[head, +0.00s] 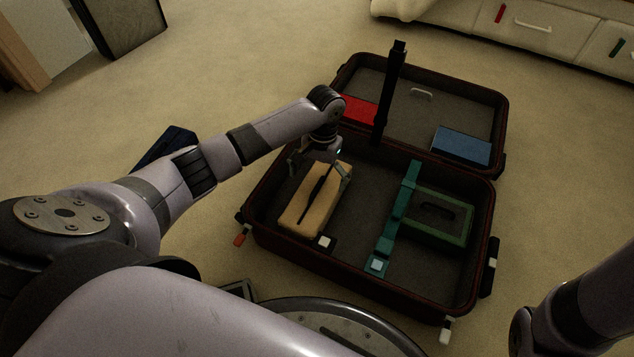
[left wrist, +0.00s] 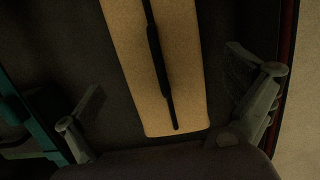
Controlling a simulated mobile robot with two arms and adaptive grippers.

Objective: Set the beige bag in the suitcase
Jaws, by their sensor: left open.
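The beige bag (head: 308,208) lies inside the near half of the open suitcase (head: 345,266), towards its left side. A dark handle strip runs along its top. My left gripper (head: 320,166) is at the far end of the bag, just above it. In the left wrist view the beige bag (left wrist: 158,75) lies between the spread fingers of my left gripper (left wrist: 165,105), with a gap on each side. The gripper is open and holds nothing. My right gripper is out of view; only part of my right arm shows at the lower right.
A green case (head: 440,218) and a teal strap (head: 395,215) lie in the suitcase's right part. The far half holds a red item (head: 360,109) and a blue item (head: 461,146), with a black strap (head: 391,90) standing up. A dark blue object (head: 165,148) lies on the carpet left.

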